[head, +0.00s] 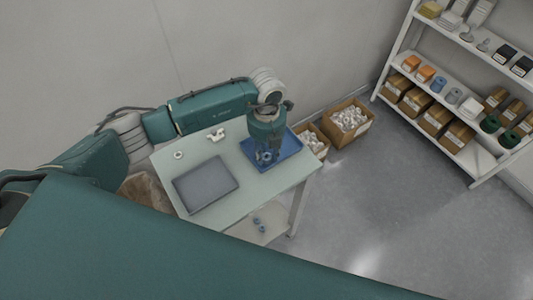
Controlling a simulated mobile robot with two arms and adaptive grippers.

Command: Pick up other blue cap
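My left gripper (267,156) points down over the blue tray (289,146) at the right end of the table. Its fingers are small and dark, and whether they are open or hold anything is not clear. The gripper hides part of the tray and whatever lies under it. Small blue pieces that look like caps (258,222) are on a pale surface below the table's front edge. My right gripper is not in view.
On the pale table (251,185) lie a grey flat tray (206,185), a white ring (178,155) and a white bracket-like part (216,135). Cardboard boxes of white pieces (348,119) stand behind it. Stocked shelves (467,90) are at right. Floor between is clear.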

